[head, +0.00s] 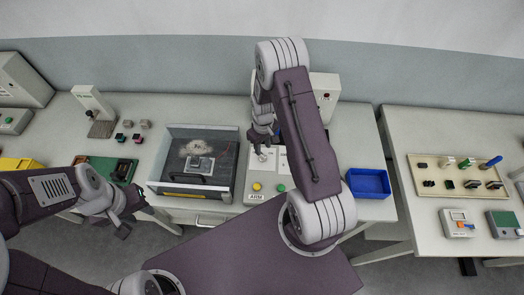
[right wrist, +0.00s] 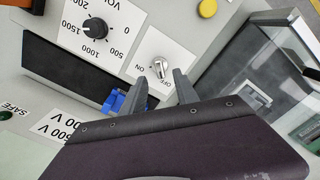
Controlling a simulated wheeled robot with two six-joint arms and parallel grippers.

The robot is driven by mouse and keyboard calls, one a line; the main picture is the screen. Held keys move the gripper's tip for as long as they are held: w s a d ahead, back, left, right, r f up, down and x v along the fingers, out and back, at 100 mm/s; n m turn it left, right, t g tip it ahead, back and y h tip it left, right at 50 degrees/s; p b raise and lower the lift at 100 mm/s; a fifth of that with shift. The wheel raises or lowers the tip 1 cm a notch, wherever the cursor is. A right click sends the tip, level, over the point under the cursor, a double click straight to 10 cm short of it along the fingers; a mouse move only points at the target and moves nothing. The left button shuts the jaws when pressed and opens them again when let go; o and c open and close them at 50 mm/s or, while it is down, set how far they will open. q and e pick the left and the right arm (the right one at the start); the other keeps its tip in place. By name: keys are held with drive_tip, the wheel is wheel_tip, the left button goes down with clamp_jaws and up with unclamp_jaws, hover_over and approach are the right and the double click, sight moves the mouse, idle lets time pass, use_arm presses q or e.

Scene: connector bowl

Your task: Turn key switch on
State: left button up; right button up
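The key switch (right wrist: 159,67) is a small silver knob on a white plate marked ON and OFF, in the right wrist view. Its grip looks lined up towards the OFF mark. My right gripper (right wrist: 161,84) is open, with one dark finger to each side of the knob in the picture. I cannot tell whether either finger touches it. In the head view, my right gripper (head: 263,142) hangs over the white control panel (head: 274,173). My left gripper (head: 131,220) is low at the left, away from the panel; its opening is unclear.
A dial marked in volts (right wrist: 94,30) and a yellow button (right wrist: 207,8) are near the switch. A glass-walled box (head: 191,189) stands left of the panel. A blue bin (head: 369,184) is at its right. A second table (head: 400,130) stands farther right.

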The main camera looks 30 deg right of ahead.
sight(263, 154)
wheel_tip(263, 154, down, 4)
drive_tip(key=shift+w+f+p, duration=0.1)
drive_tip(key=shift+f+p, duration=0.05)
drive_tip(key=shift+p, duration=0.4)
drive_tip(key=shift+d+f, duration=0.1)
drive_tip(key=shift+f, duration=0.35)
drive_tip(key=c, duration=0.3)
clamp_jaws()
